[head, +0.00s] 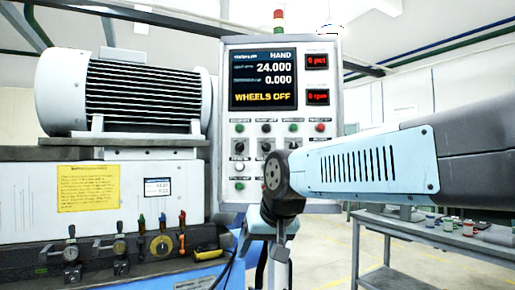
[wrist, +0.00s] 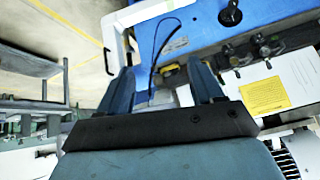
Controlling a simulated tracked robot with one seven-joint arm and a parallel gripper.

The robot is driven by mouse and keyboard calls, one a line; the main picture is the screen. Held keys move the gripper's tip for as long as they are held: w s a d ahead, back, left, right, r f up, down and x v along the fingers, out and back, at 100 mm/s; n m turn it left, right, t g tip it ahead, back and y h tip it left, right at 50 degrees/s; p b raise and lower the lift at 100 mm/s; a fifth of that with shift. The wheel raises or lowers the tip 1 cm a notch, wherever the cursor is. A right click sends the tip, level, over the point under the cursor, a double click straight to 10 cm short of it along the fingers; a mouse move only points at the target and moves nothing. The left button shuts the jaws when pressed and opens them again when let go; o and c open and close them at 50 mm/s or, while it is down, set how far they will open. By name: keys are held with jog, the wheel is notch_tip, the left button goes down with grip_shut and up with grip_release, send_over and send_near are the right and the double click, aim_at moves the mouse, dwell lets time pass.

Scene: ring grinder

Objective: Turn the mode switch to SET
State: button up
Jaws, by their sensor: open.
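The control panel (head: 230,115) stands upright at the centre of the head view. Its screen (head: 263,80) reads HAND, 24.000, 0.000 and WHEELS OFF. Below it are rows of buttons and black rotary knobs, among them a left knob (head: 239,147) and a middle knob (head: 266,147). The labels are too small to read, so I cannot tell which knob is the mode switch or its setting. My gripper (wrist: 161,68) is open and empty in the wrist view, its fingers apart. In the head view my wrist hangs before the panel's lower right part and hides some of it.
A large grey motor (head: 140,92) and a yellow notice (head: 88,188) are left of the panel. Several levers, one orange (head: 161,246), stand below. A grey bench (head: 420,235) with small pots is at right. The blue machine body (wrist: 205,35) lies beyond my fingers.

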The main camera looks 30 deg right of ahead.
jog(key=w+d+r+m+t+h, duration=0.1)
jog(key=w+d+r+m+t, duration=0.1)
jog(key=w+d+r, duration=0.35)
jog(key=w+d+r+m+t, duration=0.1)
jog(key=w+d+r+m, duration=0.2)
jog(key=w+r, duration=0.45)
jog(key=m+t+h, duration=0.3)
jog(key=m+t, duration=0.1)
send_near(266, 147)
jog(key=x, duration=0.8)
jog(key=shift+w, duration=0.3)
jog(key=shift+c, duration=0.5)
jog(key=shift+f, duration=0.1)
jog(key=c, duration=1)
jog(key=shift+o, duration=0.2)
jog(key=shift+d, duration=0.1)
